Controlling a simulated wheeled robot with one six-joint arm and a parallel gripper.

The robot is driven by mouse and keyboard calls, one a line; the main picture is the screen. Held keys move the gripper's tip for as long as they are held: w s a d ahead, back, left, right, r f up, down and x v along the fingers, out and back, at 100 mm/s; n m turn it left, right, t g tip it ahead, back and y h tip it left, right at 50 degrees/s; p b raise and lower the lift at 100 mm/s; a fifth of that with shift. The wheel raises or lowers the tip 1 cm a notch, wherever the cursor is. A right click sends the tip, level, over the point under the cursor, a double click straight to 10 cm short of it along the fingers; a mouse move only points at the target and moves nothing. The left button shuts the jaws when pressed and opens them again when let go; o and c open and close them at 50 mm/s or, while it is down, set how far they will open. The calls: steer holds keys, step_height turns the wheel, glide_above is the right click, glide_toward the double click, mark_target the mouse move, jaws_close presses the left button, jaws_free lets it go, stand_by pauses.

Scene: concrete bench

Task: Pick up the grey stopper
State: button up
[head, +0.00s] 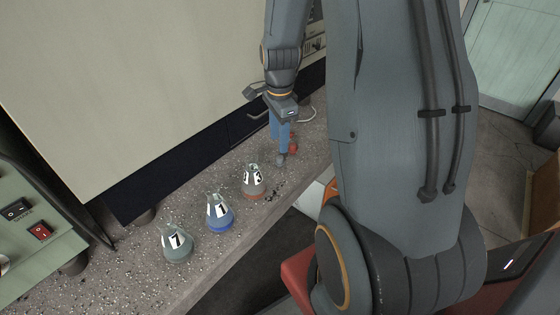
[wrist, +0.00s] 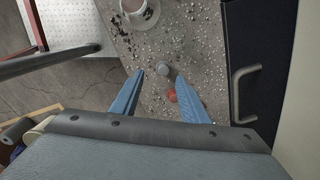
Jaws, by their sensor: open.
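The grey stopper (head: 281,159) stands on the speckled bench just below my fingertips in the head view. In the wrist view the grey stopper (wrist: 164,70) shows between the tips of the two blue fingers, nearer the right one. My gripper (head: 280,146) points down over it with its jaws open and empty; it also shows in the wrist view (wrist: 160,68). I cannot tell how far the tips are above the bench. A red stopper (wrist: 172,96) sits close by, near the right finger; it shows partly behind the fingers in the head view (head: 293,147).
Three labelled flasks stand in a row: a reddish one (head: 254,186), a blue one (head: 220,216) and a grey-green one (head: 176,246). Dark crumbs (wrist: 119,27) lie near the reddish flask. A cabinet with a handle (wrist: 238,96) borders the bench. The bench edge is close opposite.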

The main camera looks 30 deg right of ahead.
mark_target(280, 157)
steer(key=shift+w+d+f+m, duration=0.1)
steer(key=shift+d+f+m, duration=0.3)
steer(key=shift+f+m, duration=0.2)
steer(key=shift+w+d+f+p, duration=0.15)
steer(key=shift+f+p, duration=0.1)
steer(key=shift+f, duration=0.95)
steer(key=shift+w+a+f+p, duration=0.1)
steer(key=shift+w+f+p, duration=0.15)
steer(key=shift+f, duration=0.95)
steer(key=shift+w+d+f+p, duration=0.1)
steer(key=shift+f+p, duration=0.15)
steer(key=shift+f, duration=0.95)
jaws_close()
